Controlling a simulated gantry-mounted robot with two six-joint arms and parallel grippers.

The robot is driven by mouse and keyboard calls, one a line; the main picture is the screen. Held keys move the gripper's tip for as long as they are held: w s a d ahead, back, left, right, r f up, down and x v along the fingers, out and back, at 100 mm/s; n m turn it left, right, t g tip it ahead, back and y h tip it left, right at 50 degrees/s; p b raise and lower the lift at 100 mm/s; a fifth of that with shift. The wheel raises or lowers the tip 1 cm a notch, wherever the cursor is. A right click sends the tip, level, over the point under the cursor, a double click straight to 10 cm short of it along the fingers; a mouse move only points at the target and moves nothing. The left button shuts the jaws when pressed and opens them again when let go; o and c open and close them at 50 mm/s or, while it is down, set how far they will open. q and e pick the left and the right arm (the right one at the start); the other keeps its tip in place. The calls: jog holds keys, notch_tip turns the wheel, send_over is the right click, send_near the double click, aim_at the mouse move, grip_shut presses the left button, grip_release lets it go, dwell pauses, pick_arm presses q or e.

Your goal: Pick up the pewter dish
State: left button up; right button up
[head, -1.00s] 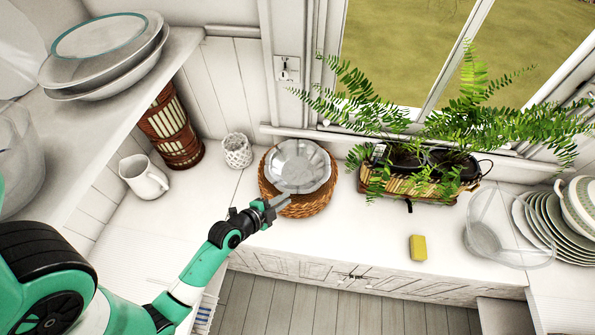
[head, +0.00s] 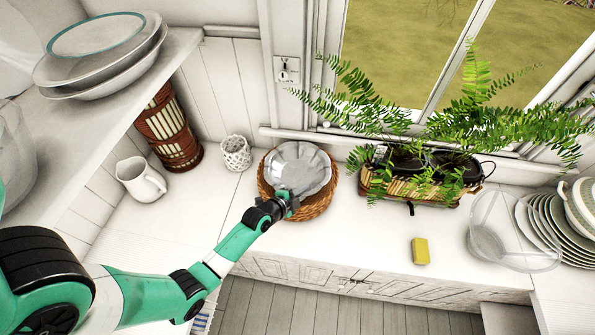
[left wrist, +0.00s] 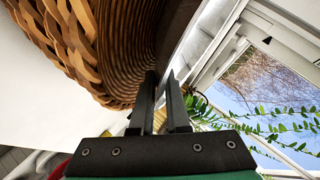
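The pewter dish (head: 299,168) is a shiny grey, scalloped round dish. It rests on a round woven wicker basket (head: 322,200) on the white counter. My left gripper (head: 287,200) is at the dish's near edge in the head view and covers a little of its rim. In the left wrist view, its two dark fingers (left wrist: 161,76) stand a small gap apart, and the dish's dark edge (left wrist: 178,28) runs down to the fingertips beside the basket weave (left wrist: 112,50). Contact between fingers and rim is unclear. My right gripper is not in view.
A woven white holder (head: 236,152) and a white pitcher (head: 141,180) stand to the left. A fern planter (head: 420,188) is to the right, with a yellow sponge (head: 420,251), a clear bowl (head: 500,240) and stacked plates (head: 550,228). The counter front edge lies below.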

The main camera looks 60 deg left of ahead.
pick_arm(q)
grip_shut()
jog(key=shift+r, duration=0.1)
dwell(1.3)
jog(key=shift+r, duration=0.5)
notch_tip(320, 180, up, 3)
jog(key=shift+f+p, duration=0.1)
jog(key=shift+p, duration=0.75)
jog(key=d+r+p, duration=0.1)
jog(key=d+r, duration=0.3)
jog(key=d, duration=0.3)
jog(key=s+d+r+p, duration=0.1)
jog(key=d+r, duration=0.4)
jog(key=d, duration=0.2)
